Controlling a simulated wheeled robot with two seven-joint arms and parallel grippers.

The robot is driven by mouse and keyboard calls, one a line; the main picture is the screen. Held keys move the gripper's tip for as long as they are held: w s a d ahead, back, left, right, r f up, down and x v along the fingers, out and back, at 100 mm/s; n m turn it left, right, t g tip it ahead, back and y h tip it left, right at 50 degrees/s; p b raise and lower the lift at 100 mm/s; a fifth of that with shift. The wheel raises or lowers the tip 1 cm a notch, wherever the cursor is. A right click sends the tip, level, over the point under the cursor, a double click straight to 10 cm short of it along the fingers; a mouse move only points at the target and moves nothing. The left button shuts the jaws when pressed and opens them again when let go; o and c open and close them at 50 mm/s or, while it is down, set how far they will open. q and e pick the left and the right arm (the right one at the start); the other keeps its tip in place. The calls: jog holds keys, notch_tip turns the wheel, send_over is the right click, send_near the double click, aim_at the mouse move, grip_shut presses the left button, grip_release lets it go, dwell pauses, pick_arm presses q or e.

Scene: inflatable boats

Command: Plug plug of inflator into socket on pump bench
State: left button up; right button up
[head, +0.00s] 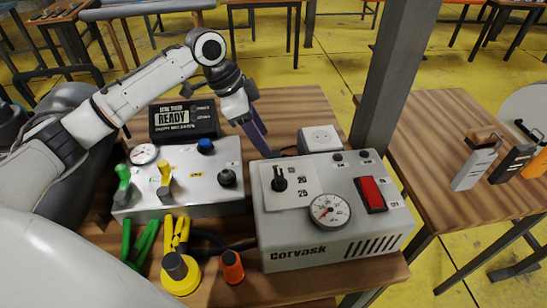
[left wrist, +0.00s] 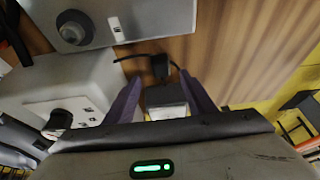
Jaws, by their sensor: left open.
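The socket (head: 318,139) is a small white box with a round outlet on top, behind the large grey Corvask unit (head: 290,262) on the wooden bench. My left gripper (head: 264,154) points down with purple fingers, left of the socket and behind the Corvask unit. In the left wrist view its fingers (left wrist: 161,76) are open and apart. A black plug (left wrist: 160,67) with a thin cable lies near the fingertips, apparently not held. A pale grey block (left wrist: 166,101), probably the socket box, shows between the fingers. The plug is mostly hidden in the head view. My right gripper is not in view.
A grey control box (head: 183,195) with valves and a black READY display (head: 184,119) stand left of the gripper. A dark grey post (head: 394,85) rises right of the socket. Yellow (head: 181,278) and orange (head: 232,268) fittings lie at the front edge.

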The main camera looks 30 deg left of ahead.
pick_arm(q)
jog(key=shift+x, duration=0.75)
jog(key=x, duration=0.5)
jog(key=shift+w+a+f, duration=0.1)
jog(key=shift+a+f, duration=0.05)
jog(key=shift+f, duration=0.05)
jog(key=c, duration=1.1)
notch_tip(320, 180, up, 10)
jog(key=shift+r, duration=0.1)
